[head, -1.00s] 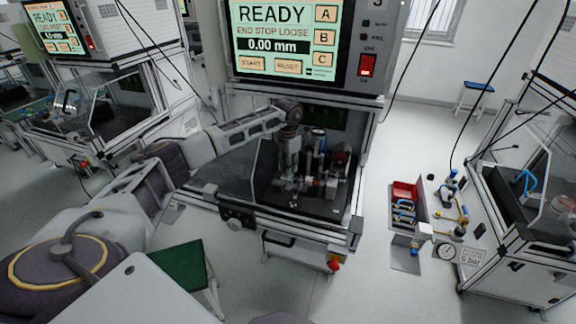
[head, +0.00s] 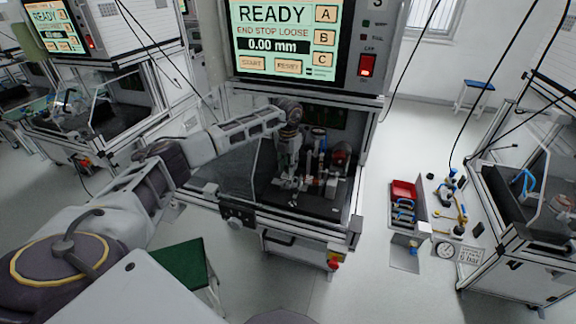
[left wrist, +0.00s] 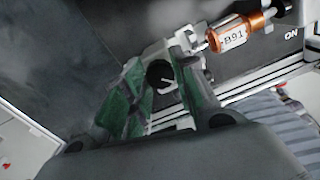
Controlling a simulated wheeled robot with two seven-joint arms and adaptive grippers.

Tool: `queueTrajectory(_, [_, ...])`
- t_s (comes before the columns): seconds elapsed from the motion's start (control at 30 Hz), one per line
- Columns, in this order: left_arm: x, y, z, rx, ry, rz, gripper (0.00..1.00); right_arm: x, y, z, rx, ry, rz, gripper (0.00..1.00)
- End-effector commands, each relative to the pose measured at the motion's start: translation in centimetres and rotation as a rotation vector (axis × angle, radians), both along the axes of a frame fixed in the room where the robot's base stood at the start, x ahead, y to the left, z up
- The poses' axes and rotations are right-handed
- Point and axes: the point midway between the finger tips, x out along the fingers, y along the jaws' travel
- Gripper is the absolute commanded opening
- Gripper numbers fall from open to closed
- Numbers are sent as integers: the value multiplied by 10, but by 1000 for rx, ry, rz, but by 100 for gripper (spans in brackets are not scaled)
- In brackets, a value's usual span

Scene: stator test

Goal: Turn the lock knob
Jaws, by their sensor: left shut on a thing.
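My left gripper (head: 290,176) reaches down into the open test station from the left. In the left wrist view its two green-padded fingers (left wrist: 161,84) are closed around a small dark round knob (left wrist: 159,73) with a light line on it, which I take for the lock knob. A pale bracket sits just behind the knob. The fingers hide the knob's sides. In the head view the knob is too small and covered to make out. My right gripper is not in view.
The screen (head: 287,38) above reads READY, END STOP LOOSE, 0.00 mm. A copper stator labelled B91 (left wrist: 233,37) lies close by the fingers. A red bin (head: 403,190) and loose fittings are on the right. A green stool (head: 183,264) stands at front left.

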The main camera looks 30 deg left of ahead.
Motion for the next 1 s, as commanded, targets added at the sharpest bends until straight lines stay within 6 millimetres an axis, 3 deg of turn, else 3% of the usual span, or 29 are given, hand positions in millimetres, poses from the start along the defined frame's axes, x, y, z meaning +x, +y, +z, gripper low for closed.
queueTrajectory(0.13, [1,1,2,0,-5,1,4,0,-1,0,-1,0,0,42])
queueTrajectory(0.17, [1,1,2,0,-5,0,30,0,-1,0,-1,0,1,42])
queueTrajectory(0.33, [1,0,1,0,-3,0,50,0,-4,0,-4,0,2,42])
queueTrajectory(0.73, [0,0,2,0,-2,-1,50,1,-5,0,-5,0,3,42])
queueTrajectory(1.0, [1,1,23,0,-4,0,50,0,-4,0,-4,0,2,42])
